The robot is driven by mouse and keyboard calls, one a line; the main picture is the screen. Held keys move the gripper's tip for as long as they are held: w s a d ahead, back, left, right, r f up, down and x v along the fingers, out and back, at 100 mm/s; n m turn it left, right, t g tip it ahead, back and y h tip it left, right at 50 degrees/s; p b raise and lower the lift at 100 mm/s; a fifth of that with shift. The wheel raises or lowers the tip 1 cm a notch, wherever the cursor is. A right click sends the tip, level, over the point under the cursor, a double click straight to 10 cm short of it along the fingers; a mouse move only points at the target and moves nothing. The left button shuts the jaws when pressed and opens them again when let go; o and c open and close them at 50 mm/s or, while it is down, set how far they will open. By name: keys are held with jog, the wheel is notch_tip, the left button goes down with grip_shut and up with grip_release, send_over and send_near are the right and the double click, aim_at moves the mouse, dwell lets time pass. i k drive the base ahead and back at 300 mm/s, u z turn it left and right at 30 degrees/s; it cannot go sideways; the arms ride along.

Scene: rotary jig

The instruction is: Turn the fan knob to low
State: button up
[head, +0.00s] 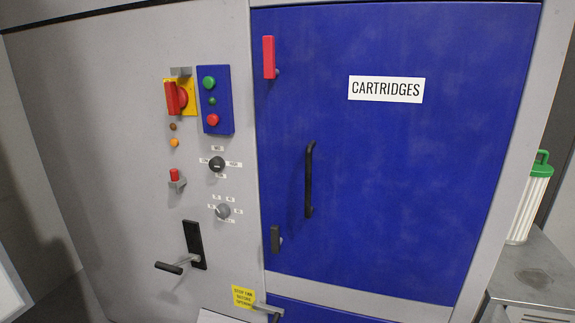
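Two rotary knobs sit one above the other on the grey panel (130,120) in the head view. The upper one is a black knob (217,164) with small white labels around it. The lower one is a grey knob (223,211), also ringed by small white labels. The label print is too small to read, so I cannot tell which is the fan knob or where either points. My gripper is not in view.
Above are a red switch (174,97) on yellow and a blue button box (216,99). A black-handled lever (170,268) juts out below left. Right is a blue "CARTRIDGES" door (400,170) with a black handle (309,180). A yellow sign (243,296) sits below.

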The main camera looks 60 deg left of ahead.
aim_at(217, 164)
jog(key=z, duration=0.5)
jog(key=k, duration=0.95)
jog(key=u, duration=1.45)
